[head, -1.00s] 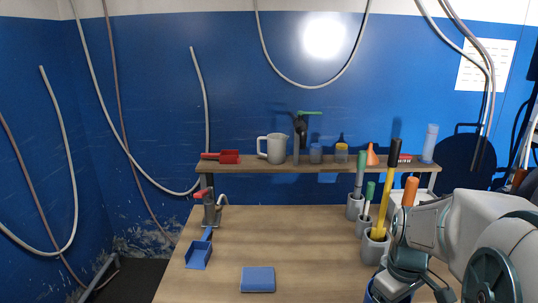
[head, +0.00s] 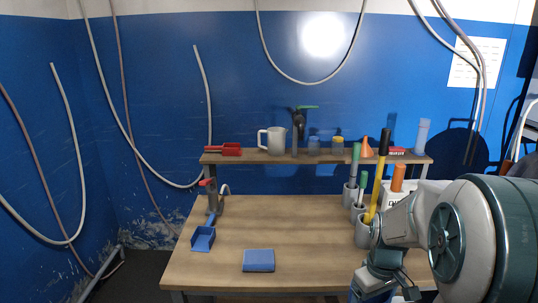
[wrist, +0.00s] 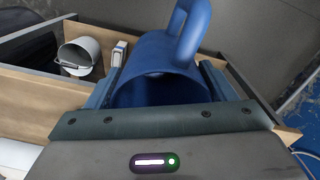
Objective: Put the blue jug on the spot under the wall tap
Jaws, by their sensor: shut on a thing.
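The blue jug (wrist: 158,62) fills the middle of the wrist view, its open mouth towards the camera and its handle (wrist: 190,28) at the top. My gripper (wrist: 160,88) is shut on it, one finger on each side. In the head view only a bit of the jug (head: 368,294) shows at the bottom edge, below my gripper (head: 380,280). The wall tap (head: 300,122), with a green handle, is on the blue wall above the shelf. No marked spot below it can be made out.
The shelf (head: 270,155) carries a grey pitcher (head: 273,140), a red scoop (head: 231,149) and small jars. The table (head: 300,225) holds a red-handled tap (head: 211,195), a blue scoop (head: 203,239), a blue sponge (head: 258,260) and grey holders with tools at right. The table's middle is clear.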

